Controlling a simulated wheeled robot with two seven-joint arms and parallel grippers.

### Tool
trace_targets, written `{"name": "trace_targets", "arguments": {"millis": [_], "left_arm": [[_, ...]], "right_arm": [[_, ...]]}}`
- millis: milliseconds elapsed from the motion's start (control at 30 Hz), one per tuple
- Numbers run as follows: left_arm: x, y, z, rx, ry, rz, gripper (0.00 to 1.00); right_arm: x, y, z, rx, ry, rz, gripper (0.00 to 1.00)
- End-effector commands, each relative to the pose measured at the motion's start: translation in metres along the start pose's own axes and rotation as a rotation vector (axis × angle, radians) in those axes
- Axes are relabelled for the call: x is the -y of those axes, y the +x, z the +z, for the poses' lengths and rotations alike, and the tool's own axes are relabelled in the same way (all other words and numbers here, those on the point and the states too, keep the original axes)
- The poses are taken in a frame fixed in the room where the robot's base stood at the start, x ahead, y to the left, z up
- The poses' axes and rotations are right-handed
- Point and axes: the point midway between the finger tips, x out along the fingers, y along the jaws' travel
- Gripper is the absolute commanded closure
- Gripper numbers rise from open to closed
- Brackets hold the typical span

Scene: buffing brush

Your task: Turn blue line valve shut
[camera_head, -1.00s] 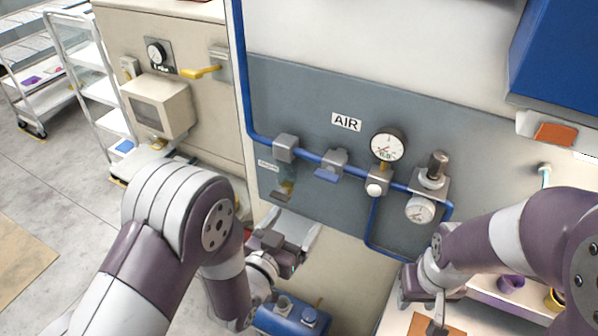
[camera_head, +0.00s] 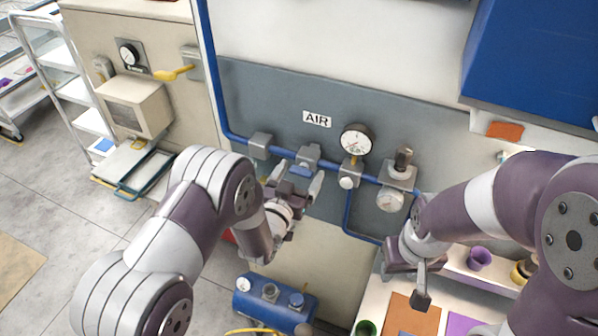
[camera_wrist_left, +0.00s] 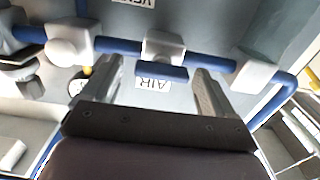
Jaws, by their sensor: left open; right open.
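The blue pipe (camera_head: 230,135) runs along the grey AIR panel. Its valve has a grey body (camera_head: 308,155) and a small blue handle (camera_head: 300,171) lying along the pipe. In the left wrist view the valve body (camera_wrist_left: 163,45) and blue handle (camera_wrist_left: 165,72) appear upside down. My left gripper (camera_head: 297,180) is open in front of the handle, partly covering it. In the wrist view the handle shows between its two fingers (camera_wrist_left: 158,72); I see no clear contact. My right gripper (camera_head: 421,285) is empty, low at the right over the workbench.
A pressure gauge (camera_head: 357,141) and a regulator (camera_head: 402,170) sit right of the valve. Another grey pipe fitting (camera_head: 259,145) is to its left. A blue compressor tank (camera_head: 262,300) stands below. A blue cabinet (camera_head: 535,65) hangs upper right. Cups (camera_head: 479,258) stand on the bench.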

Motion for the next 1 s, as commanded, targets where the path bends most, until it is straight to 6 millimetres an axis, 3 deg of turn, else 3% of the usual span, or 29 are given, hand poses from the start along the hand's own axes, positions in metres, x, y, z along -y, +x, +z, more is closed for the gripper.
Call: {"name": "trace_targets", "arguments": {"millis": [133,167,300,333,667,1000], "left_arm": [[0.000,0.000,0.000,0.000,0.000,0.000,0.13],[0.000,0.000,0.000,0.000,0.000,0.000,0.19],[0.000,0.000,0.000,0.000,0.000,0.000,0.65],[0.000,0.000,0.000,0.000,0.000,-0.001,0.69],[0.000,0.000,0.001,-0.003,0.035,0.000,0.69],[-0.001,0.000,0.005,-0.004,0.262,-0.001,0.69]], "right_arm": [[0.000,0.000,0.000,0.000,0.000,0.000,0.57],[0.000,0.000,0.000,0.000,0.000,0.000,0.57],[0.000,0.000,0.000,0.000,0.000,0.000,0.57],[0.000,0.000,0.000,0.000,0.000,0.000,0.57],[0.000,0.007,0.001,0.000,0.000,0.000,0.57],[0.000,0.039,0.005,0.000,0.000,0.000,0.57]]}}
